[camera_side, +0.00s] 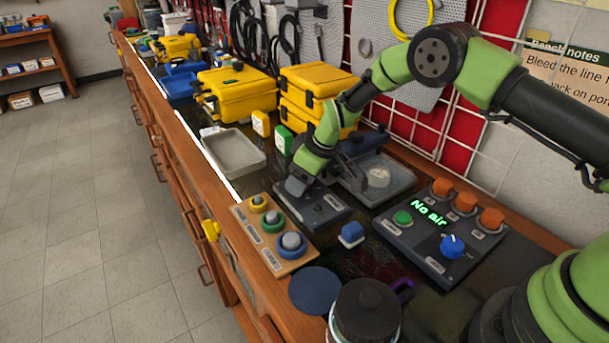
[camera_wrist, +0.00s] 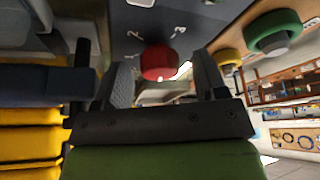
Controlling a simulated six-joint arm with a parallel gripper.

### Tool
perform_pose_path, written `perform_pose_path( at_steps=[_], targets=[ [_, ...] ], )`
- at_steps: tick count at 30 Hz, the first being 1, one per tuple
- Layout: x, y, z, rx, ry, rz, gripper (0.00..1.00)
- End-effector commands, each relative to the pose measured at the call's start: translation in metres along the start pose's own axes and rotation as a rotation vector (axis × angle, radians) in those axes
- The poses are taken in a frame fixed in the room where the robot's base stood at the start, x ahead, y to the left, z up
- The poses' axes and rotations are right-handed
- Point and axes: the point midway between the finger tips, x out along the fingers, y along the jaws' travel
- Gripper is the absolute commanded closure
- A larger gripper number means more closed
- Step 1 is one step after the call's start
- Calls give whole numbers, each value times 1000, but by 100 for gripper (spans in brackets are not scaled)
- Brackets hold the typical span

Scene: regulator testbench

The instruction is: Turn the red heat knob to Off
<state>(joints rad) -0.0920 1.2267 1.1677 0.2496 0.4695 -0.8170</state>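The red heat knob (camera_wrist: 158,62) sits on a dark panel with pale number marks, seen in the wrist view. Which way the knob points I cannot tell. My gripper (camera_wrist: 161,70) is open, with one finger on each side of the knob and a visible gap to both. Whether the fingertips reach down beside the knob or stop short of it I cannot tell. In the side view my gripper (camera_side: 296,186) is low over the left part of the dark panel (camera_side: 330,212) and hides the red knob. The Off mark cannot be made out.
A wooden board (camera_side: 262,255) with yellow, green and blue-ringed knobs stands close by at the front left. A blue block (camera_side: 352,234) and a "No air" control box (camera_side: 420,257) lie to the right. A grey tray (camera_side: 234,153) and a shallow container (camera_side: 401,178) are behind.

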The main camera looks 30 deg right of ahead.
Motion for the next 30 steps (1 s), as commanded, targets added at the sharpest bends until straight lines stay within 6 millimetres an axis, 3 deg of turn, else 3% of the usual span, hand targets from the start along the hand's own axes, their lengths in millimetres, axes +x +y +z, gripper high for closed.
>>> perform_pose_path(
  at_steps=[11, 24, 30],
  targets=[
    [-10, 0, -1, 1, 2, 1, 35],
    [-84, 0, -1, 0, 3, 2, 35],
    [-98, 0, 0, 1, 1, 0, 35]
  ],
)
